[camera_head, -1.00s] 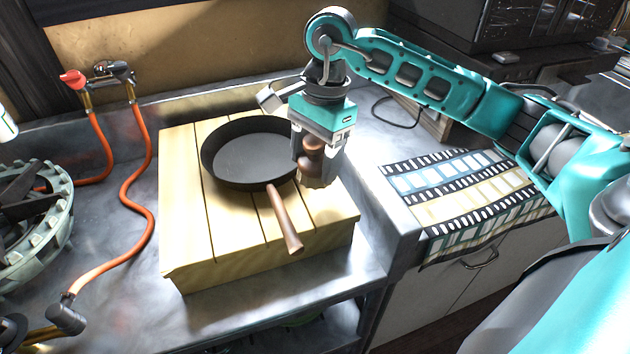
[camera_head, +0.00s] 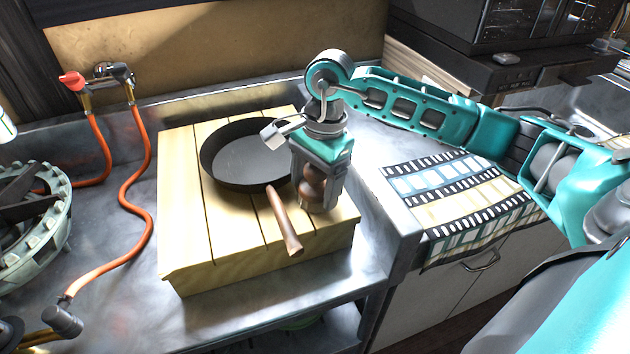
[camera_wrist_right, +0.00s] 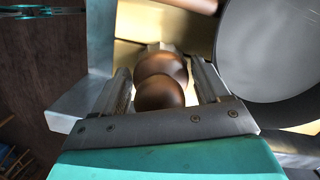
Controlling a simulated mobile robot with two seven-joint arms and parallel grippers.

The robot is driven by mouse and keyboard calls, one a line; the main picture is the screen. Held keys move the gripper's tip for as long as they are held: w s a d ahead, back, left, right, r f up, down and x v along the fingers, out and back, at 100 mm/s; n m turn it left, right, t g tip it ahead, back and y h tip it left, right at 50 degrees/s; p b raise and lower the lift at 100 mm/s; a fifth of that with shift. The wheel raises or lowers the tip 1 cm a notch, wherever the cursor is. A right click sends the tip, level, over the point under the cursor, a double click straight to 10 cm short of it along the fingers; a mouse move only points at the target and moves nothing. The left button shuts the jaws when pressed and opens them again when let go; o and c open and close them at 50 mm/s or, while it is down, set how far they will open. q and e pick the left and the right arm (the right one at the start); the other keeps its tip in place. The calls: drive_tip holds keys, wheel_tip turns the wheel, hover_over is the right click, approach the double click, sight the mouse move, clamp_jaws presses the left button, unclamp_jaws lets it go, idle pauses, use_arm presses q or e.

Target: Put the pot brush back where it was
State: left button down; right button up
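The pot brush (camera_head: 314,187) shows as a brown, rounded, knobbed body between the fingers of my right gripper (camera_head: 318,198). The gripper points down over the right side of the wooden board (camera_head: 185,225), just right of the pan. In the right wrist view the brush's two stacked brown knobs (camera_wrist_right: 160,85) sit between the fingers (camera_wrist_right: 165,88), which look closed around it. The brush's lower end is hidden, and I cannot tell whether it touches the board. My left gripper is not in view.
A dark frying pan (camera_head: 240,155) lies on the board, its brown handle (camera_head: 284,222) pointing to the front, close to the gripper. Orange hoses (camera_head: 138,190) and a round burner (camera_head: 35,225) are at the left. A film-strip-patterned cloth (camera_head: 465,195) lies at the right.

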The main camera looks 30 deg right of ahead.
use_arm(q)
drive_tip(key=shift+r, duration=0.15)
use_arm(e)
drive_tip(key=shift+r, duration=0.15)
drive_tip(key=shift+r, duration=0.25)
drive_tip(key=r, duration=0.3)
drive_tip(key=d+r, duration=0.1)
drive_tip(key=r, duration=0.3)
drive_tip(key=r+p, duration=0.1)
drive_tip(key=r, duration=0.2)
drive_tip(key=shift+w+d+r, duration=0.15)
drive_tip(key=shift+d+r, duration=0.1)
drive_tip(key=shift+d, duration=0.05)
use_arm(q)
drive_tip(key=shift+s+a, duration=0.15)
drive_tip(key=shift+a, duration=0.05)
use_arm(e)
drive_tip(key=shift+d+r, duration=0.1)
drive_tip(key=shift+r, duration=0.35)
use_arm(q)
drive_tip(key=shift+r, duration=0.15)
